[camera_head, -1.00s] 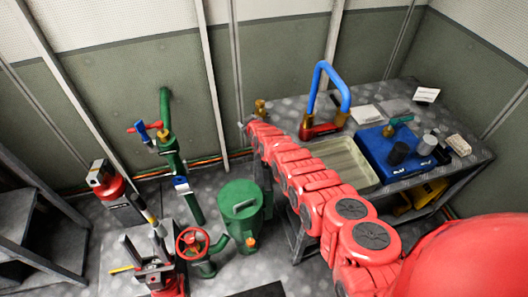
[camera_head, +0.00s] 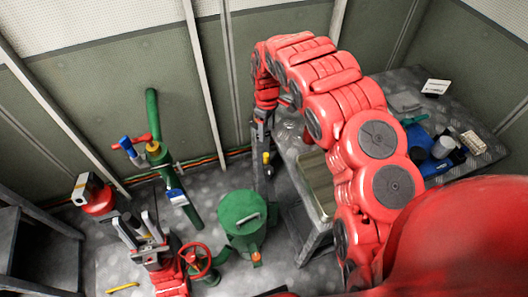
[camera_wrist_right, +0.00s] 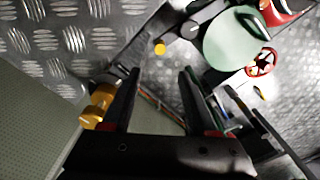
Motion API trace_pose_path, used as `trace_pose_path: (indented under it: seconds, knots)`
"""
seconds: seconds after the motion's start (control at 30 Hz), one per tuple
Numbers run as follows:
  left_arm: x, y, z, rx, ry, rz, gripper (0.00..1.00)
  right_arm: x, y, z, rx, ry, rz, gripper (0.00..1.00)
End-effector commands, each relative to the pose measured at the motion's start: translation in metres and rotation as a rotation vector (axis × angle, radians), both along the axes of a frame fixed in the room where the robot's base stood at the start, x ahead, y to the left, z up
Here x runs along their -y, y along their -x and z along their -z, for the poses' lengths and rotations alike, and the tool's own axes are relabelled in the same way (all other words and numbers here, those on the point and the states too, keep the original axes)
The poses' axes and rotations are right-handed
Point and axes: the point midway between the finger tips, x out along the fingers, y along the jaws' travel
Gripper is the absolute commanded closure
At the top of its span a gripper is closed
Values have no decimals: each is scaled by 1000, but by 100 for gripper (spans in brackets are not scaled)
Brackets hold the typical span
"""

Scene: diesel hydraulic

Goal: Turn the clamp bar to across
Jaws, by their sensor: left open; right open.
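My right gripper (camera_head: 264,166) points down beside the bench's left end, apart from the canister. In the right wrist view its open fingers (camera_wrist_right: 160,76) have nothing clearly between them. A brass cylinder (camera_wrist_right: 97,106) is left of the fingers. My left gripper (camera_head: 140,224) is open, fingers up, at lower left.
A red handwheel (camera_head: 197,260) stands left of the canister. A green pipe (camera_head: 155,125) with red and blue handles rises behind. The metal bench (camera_head: 415,80) at right carries a tray (camera_head: 316,180) and several items, partly hidden by my right arm.

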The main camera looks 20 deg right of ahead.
Motion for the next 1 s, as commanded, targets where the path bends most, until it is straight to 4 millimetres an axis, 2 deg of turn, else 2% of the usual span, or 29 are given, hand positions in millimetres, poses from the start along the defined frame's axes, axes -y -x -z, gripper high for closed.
trace_pose_path:
  seconds: [0.1,0.13,0.2,0.6,0.8,1.0]
  knots:
    - [0,0,14,0,0,0,50,-1,1,28,-3,-2,0,41]
    - [0,0,8,0,0,0,50,0,1,29,-4,-1,0,41]
    - [0,0,6,0,0,0,50,-1,2,44,-6,-3,0,41]
    - [0,0,4,0,0,0,50,-2,1,114,-1,-2,-1,41]
    - [0,0,9,0,0,0,50,-1,0,142,3,-1,0,41]
    - [0,0,17,0,0,0,50,-1,-1,159,4,-2,1,41]
